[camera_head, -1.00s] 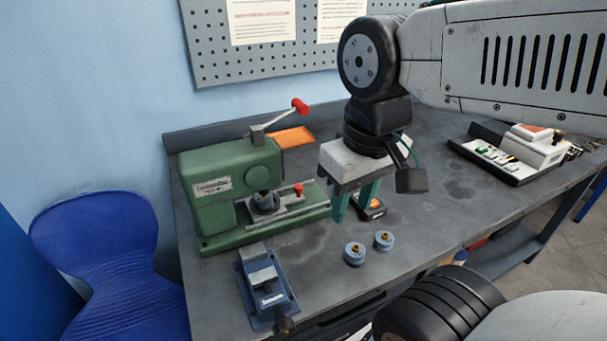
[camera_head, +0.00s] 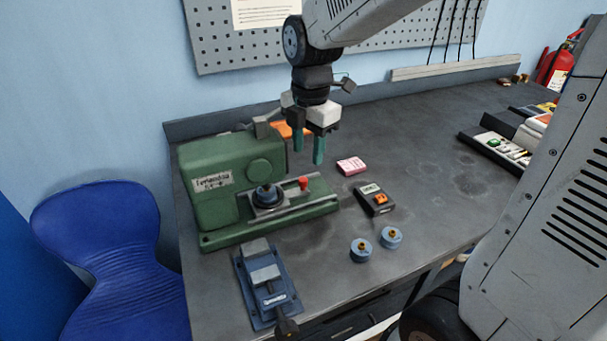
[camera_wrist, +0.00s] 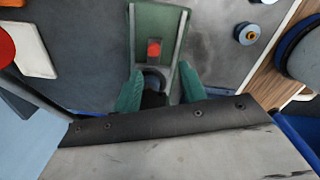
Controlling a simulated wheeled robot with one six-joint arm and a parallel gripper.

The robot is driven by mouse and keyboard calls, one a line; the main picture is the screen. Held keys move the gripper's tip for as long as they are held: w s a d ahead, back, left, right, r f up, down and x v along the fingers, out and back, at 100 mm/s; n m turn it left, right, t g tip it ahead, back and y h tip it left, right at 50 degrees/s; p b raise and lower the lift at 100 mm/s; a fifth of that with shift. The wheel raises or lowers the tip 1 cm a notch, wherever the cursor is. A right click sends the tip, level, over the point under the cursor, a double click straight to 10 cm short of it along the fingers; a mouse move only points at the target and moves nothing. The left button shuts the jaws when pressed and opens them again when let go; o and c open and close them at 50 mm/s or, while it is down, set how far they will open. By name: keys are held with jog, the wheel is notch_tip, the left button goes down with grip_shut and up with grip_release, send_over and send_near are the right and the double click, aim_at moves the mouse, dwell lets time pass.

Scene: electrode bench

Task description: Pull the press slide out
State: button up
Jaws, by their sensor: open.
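The green press (camera_head: 222,199) stands at the left of the bench. Its slide (camera_head: 318,193) lies low at the press's right side, with a red knob (camera_head: 304,182) standing on it. A dark round holder (camera_head: 268,198) with a blue-grey top sits on the slide near the press body. My gripper (camera_head: 309,157) is open and empty, pointing down above and behind the slide in the head view. In the wrist view the slide (camera_wrist: 177,30) and red knob (camera_wrist: 154,49) show beyond the gap between my teal fingers (camera_wrist: 160,92).
A blue vise-like fixture (camera_head: 266,288) stands in front of the press. Two blue pucks (camera_head: 361,250), a dark meter (camera_head: 375,200) and a pink block (camera_head: 351,166) lie to the right. An orange tray (camera_head: 284,130) is behind. The bench's middle back is clear.

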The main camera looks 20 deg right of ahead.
aim_at(303, 179)
jog(key=shift+w+a+f+n, duration=0.15)
jog(key=shift+w+f+n, duration=0.45)
jog(key=shift+n, duration=0.1)
notch_tip(303, 179, down, 7)
jog(key=shift+w+f, duration=0.1)
jog(key=shift+f, duration=0.1)
grip_shut()
